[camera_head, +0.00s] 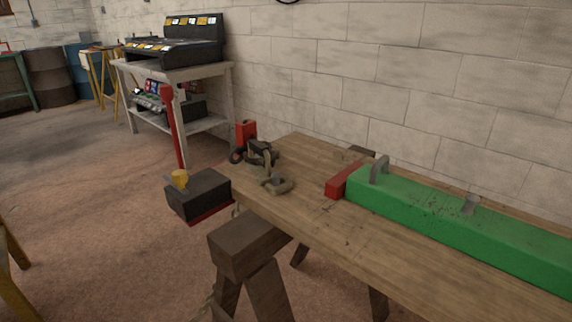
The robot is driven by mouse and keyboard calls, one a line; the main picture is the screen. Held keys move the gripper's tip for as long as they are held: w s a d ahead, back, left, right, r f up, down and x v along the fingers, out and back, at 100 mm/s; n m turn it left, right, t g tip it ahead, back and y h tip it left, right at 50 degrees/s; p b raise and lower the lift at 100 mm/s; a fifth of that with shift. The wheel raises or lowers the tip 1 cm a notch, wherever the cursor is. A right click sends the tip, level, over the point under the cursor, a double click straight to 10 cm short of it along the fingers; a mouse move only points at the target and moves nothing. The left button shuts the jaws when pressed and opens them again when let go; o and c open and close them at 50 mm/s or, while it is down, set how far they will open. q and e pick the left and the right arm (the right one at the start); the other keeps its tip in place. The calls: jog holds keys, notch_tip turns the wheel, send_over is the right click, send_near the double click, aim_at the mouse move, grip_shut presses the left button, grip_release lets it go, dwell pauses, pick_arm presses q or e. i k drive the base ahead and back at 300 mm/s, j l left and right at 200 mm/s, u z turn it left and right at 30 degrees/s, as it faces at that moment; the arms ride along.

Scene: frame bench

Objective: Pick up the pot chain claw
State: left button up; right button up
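A grey-tan, hook-like metal piece (277,186) lies on the far left end of the wooden workbench (330,228). It looks like the pot chain claw, but it is too small to tell for sure. A dark metal piece (261,150) sits right behind it, and I cannot tell whether the two are joined. Neither of my grippers shows in the head view.
A red item (245,131) stands behind the dark piece. A long green toolbox (450,212) with a red end (343,182) fills the bench's right side. A dark box (198,193) is left of the bench. Bare wood lies between hook and toolbox.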

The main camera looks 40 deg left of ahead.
aim_at(263, 178)
jog(key=u, duration=1.75)
jog(key=l, duration=0.1)
